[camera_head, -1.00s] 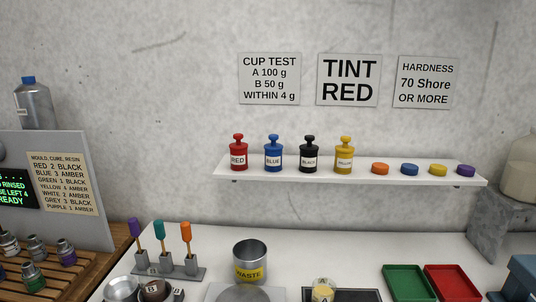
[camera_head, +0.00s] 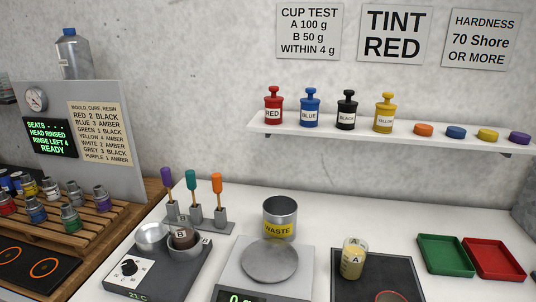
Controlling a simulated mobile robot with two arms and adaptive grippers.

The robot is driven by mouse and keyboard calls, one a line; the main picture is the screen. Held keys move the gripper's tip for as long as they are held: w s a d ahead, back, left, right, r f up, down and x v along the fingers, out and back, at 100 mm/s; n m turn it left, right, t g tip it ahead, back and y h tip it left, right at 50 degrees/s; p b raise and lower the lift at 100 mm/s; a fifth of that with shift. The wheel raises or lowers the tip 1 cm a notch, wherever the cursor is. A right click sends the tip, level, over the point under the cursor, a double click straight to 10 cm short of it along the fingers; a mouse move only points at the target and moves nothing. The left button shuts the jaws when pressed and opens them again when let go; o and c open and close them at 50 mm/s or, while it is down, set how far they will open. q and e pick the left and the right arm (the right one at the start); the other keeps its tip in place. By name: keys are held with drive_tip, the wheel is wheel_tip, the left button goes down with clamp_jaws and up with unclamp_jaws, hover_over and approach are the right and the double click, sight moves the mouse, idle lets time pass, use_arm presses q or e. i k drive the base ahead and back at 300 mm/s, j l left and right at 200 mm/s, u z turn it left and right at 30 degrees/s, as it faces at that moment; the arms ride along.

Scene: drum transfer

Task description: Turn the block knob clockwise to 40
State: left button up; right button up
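The block (camera_head: 165,272) is a grey unit at the lower left of the table. Its black knob (camera_head: 128,266) sits on a white dial plate on the top face, with small markings around it too small to read. The block's green display (camera_head: 142,295) at the bottom edge seems to read 23 C. A metal cup (camera_head: 151,236) and a dark-filled cup labelled B (camera_head: 184,241) sit in the back of the block. Neither of my grippers is in view.
Behind the block stands a rack (camera_head: 220,222) with three coloured-handled tools. A scale (camera_head: 270,262) is to its right, with a WASTE can (camera_head: 279,220) behind. A cup labelled A (camera_head: 353,262) stands on a dark mat. Green (camera_head: 444,270) and red (camera_head: 494,273) trays lie right.

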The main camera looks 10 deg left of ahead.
sight(128, 267)
drive_tip(key=u, duration=1.25)
